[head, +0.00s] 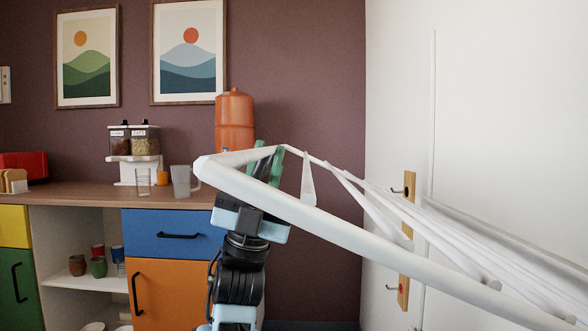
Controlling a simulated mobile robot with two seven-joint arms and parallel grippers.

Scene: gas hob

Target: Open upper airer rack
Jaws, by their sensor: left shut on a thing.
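The upper airer rack (350,237) is a white tubular frame that runs from the lower right to the centre of the head view. Its end bar is at the left, and several thin white rods show behind the near tube. My left gripper (265,164), with green finger pads, is shut on the end bar. The near tube passes in front of the gripper and hides part of it. The right end of the rack runs out of the picture. My right gripper is not in view.
A wooden counter (85,196) with blue and orange fronts stands at the left. A wooden hook board (408,200) is on the white wall at the right.

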